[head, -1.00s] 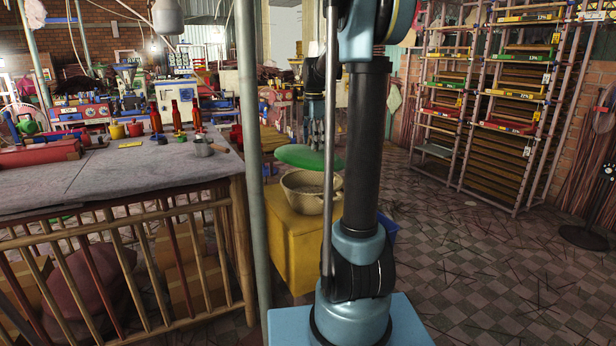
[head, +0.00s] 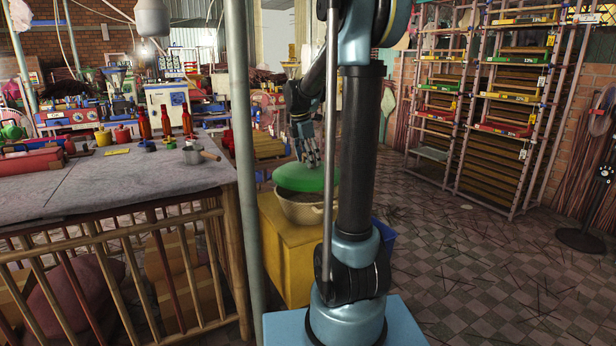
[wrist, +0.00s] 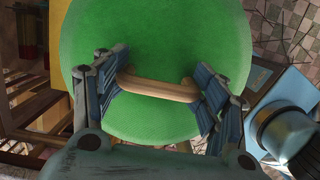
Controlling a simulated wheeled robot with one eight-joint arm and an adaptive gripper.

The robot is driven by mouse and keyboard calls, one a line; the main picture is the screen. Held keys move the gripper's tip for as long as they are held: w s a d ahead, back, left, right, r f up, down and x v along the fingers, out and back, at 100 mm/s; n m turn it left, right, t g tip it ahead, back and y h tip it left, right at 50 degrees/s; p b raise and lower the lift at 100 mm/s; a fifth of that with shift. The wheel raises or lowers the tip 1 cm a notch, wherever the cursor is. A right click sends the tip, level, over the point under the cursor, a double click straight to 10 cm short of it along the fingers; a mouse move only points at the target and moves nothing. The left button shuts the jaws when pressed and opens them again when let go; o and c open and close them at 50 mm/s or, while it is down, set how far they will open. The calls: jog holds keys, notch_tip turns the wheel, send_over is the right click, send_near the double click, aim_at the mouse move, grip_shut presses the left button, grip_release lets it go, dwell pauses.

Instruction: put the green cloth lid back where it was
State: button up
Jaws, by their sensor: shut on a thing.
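The green cloth lid (head: 303,178) is a round green disc over the woven basket (head: 300,212) on the yellow cabinet (head: 290,255). In the wrist view the lid (wrist: 155,40) fills the middle, with a wooden bar handle (wrist: 157,88) across it. My gripper (wrist: 157,90) has its fingers at the two ends of this handle and is shut on it. In the head view my gripper (head: 309,160) points down onto the lid from above. The lid is at or just above the basket's rim; its far side is hidden, so I cannot tell whether it rests fully.
A grey post (head: 240,130) stands close left of the cabinet. A blue bin (head: 385,238) is on the cabinet's right.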

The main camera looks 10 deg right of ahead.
aim_at(308, 171)
jog(key=shift+f, duration=2.55)
jog(key=o, duration=2.1)
